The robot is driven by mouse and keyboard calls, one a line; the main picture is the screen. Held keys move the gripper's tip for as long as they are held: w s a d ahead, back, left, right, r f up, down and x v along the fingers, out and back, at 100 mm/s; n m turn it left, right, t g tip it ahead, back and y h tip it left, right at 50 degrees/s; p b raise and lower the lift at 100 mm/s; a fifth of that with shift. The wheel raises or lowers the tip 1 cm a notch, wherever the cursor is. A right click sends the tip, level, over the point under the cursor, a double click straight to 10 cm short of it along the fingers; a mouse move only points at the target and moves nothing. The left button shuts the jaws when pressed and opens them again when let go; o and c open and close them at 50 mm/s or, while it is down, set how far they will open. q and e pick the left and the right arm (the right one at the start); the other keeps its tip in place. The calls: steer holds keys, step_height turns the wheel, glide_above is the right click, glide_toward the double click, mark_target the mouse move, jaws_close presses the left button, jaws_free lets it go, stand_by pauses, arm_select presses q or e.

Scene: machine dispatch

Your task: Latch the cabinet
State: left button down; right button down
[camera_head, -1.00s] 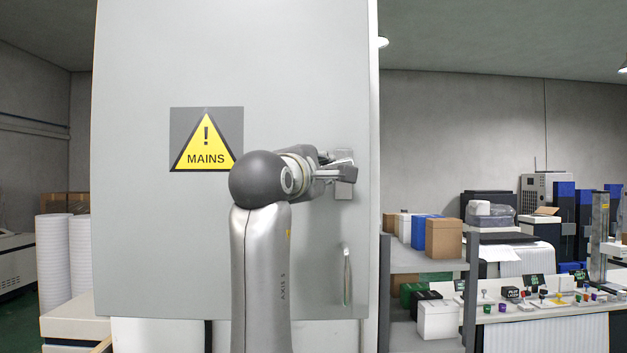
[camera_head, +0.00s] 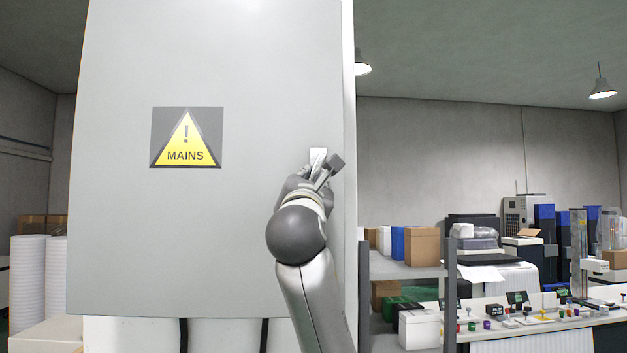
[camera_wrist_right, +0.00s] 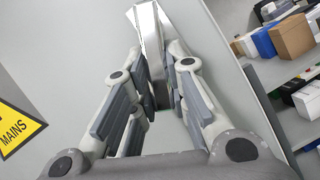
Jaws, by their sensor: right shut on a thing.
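The grey cabinet door (camera_head: 250,60) with a yellow MAINS warning sign (camera_head: 186,138) fills the left and middle of the head view and looks closed. A metal latch (camera_head: 318,155) sits near the door's right edge, partly hidden by my right gripper (camera_head: 325,170). In the right wrist view the latch (camera_wrist_right: 150,35) runs up from between the fingers of my right gripper (camera_wrist_right: 160,95), which is shut on it. The MAINS sign also shows at the left of that view (camera_wrist_right: 14,130). My left gripper is not in view.
A grey shelf (camera_head: 410,270) with boxes stands right of the cabinet. Behind it a workbench (camera_head: 535,328) carries several small coloured items. White rolls (camera_head: 40,270) stand left of the cabinet.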

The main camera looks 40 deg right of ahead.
steer(key=shift+s+d+n+y, duration=0.2)
steer(key=shift+d+n+y, duration=0.1)
steer(key=shift+n, duration=0.4)
steer(key=shift+s+d+n+t+y+p, duration=0.1)
steer(key=shift+d+n+t+y+p, duration=0.1)
steer(key=shift+n+t, duration=0.25)
steer(key=shift+s+d+n+t+y+p, duration=0.1)
steer(key=shift+n+t+y+p, duration=0.15)
steer(key=shift+n, duration=0.4)
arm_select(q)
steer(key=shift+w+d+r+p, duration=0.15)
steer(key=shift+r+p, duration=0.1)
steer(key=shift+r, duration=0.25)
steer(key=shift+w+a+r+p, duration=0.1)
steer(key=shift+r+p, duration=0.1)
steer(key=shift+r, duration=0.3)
arm_select(e)
steer(key=n, duration=0.1)
steer(key=n+t+y, duration=0.1)
steer(key=n, duration=0.1)
steer(key=shift+s+d+f, duration=0.15)
steer(key=shift+d, duration=0.2)
steer(key=shift+n+y, duration=0.25)
steer(key=shift+n, duration=0.05)
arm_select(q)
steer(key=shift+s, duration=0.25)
arm_select(e)
steer(key=c, duration=1.4)
jaws_free()
